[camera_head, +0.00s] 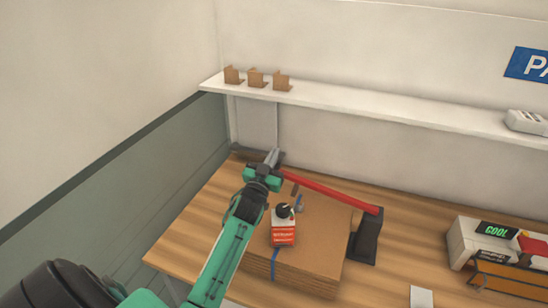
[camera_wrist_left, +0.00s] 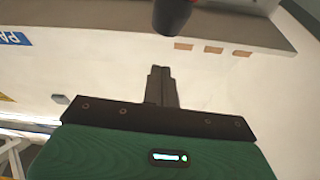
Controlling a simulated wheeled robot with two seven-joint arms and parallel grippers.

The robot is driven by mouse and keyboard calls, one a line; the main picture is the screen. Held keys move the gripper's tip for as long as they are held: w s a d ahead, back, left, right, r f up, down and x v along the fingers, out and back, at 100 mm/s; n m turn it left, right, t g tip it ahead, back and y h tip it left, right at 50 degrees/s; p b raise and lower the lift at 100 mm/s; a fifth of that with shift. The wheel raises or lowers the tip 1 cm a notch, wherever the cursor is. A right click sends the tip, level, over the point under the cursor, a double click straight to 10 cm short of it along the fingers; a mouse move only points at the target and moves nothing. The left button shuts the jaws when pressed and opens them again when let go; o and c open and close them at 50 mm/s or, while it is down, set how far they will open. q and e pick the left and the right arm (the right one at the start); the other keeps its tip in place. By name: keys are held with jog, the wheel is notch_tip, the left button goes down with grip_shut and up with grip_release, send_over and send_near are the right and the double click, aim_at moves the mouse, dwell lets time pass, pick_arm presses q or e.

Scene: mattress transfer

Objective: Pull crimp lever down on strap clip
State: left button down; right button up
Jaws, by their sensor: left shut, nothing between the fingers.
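A long red lever (camera_head: 330,190) slants up and left from a black upright holder (camera_head: 366,238) on the table. Its left end reaches my left gripper (camera_head: 272,156), where the arm partly hides it. In the left wrist view my left gripper (camera_wrist_left: 161,86) is shut and empty. A small grey piece (camera_head: 299,207) near the strap may be the clip. My right gripper is out of view.
A white shelf (camera_head: 400,108) holds several small brown brackets (camera_head: 257,78) above the table (camera_head: 195,222). A box of items (camera_head: 492,250) stands at the right. The table's left part is clear.

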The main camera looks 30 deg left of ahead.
pick_arm(q)
jog(key=f, duration=0.1)
jog(key=f+p, duration=0.1)
jog(key=w+f, duration=0.1)
jog(key=shift+a+f+p, duration=0.2)
jog(key=shift+a+p, duration=0.1)
jog(key=shift+p, duration=0.05)
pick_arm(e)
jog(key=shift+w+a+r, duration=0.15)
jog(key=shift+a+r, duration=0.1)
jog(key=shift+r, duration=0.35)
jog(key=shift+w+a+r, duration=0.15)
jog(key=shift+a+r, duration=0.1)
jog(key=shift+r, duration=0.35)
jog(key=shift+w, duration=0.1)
pick_arm(q)
jog(key=shift+n+y, duration=0.4)
jog(key=shift+n, duration=0.5)
jog(key=f+b, duration=0.1)
jog(key=f, duration=0.1)
jog(key=a+f+b, duration=0.1)
jog(key=f+b, duration=0.1)
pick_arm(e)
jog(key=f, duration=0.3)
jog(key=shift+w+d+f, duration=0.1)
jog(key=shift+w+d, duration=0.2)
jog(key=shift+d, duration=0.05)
pick_arm(q)
jog(key=shift+r, duration=0.1)
